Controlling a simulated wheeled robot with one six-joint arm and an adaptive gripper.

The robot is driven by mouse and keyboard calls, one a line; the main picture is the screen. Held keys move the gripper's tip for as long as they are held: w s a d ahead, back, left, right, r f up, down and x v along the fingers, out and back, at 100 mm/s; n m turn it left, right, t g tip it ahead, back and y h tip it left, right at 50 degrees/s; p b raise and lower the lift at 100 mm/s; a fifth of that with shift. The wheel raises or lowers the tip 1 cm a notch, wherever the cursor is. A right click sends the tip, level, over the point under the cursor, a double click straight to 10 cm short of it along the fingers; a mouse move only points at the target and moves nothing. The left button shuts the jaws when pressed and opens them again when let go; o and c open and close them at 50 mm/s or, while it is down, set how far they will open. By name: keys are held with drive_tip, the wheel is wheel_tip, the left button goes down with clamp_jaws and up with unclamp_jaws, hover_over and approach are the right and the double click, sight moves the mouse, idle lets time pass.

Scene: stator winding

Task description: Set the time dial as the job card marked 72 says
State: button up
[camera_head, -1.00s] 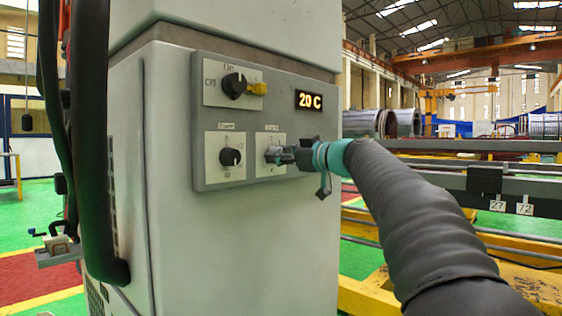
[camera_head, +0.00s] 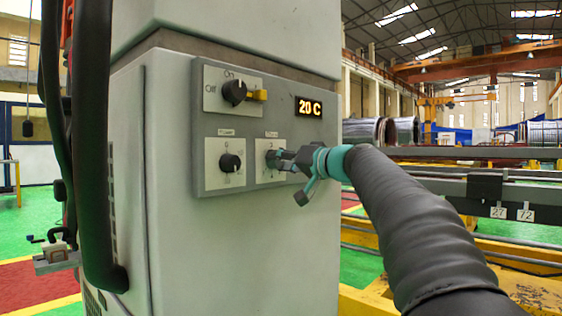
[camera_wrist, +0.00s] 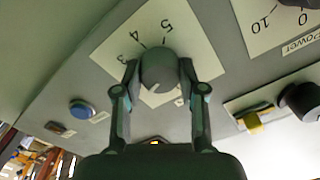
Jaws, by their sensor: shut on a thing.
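My gripper (camera_head: 283,160) is shut on the round knob of the lower-right dial on the grey control panel. In the wrist view my gripper (camera_wrist: 158,85) has a finger on each side of this dark time dial (camera_wrist: 158,70). Its white plate (camera_head: 270,176) shows numbers around the knob, with 3, 4 and 5 readable in the wrist view. The knob's pointer cannot be made out. A white card marked 72 (camera_head: 525,215) hangs on a rail at the right, beside a card marked 27 (camera_head: 498,212). No writing beyond the numbers is readable on them.
The power dial (camera_head: 230,162) is just left of the held dial. An On/Off switch (camera_head: 235,92) with a yellow tab and a lit display (camera_head: 308,106) reading 20 C are above. A blue button (camera_wrist: 82,108) shows in the wrist view.

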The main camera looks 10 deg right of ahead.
drive_tip(key=m+p, duration=1.4)
drive_tip(key=m, duration=1.3)
drive_tip(key=shift+f+m+p, duration=0.1)
drive_tip(key=shift+m+p, duration=0.2)
drive_tip(key=shift+m, duration=1.3)
drive_tip(key=o, duration=1.1)
drive_tip(key=shift+o, duration=0.2)
drive_tip(key=v, duration=1.2)
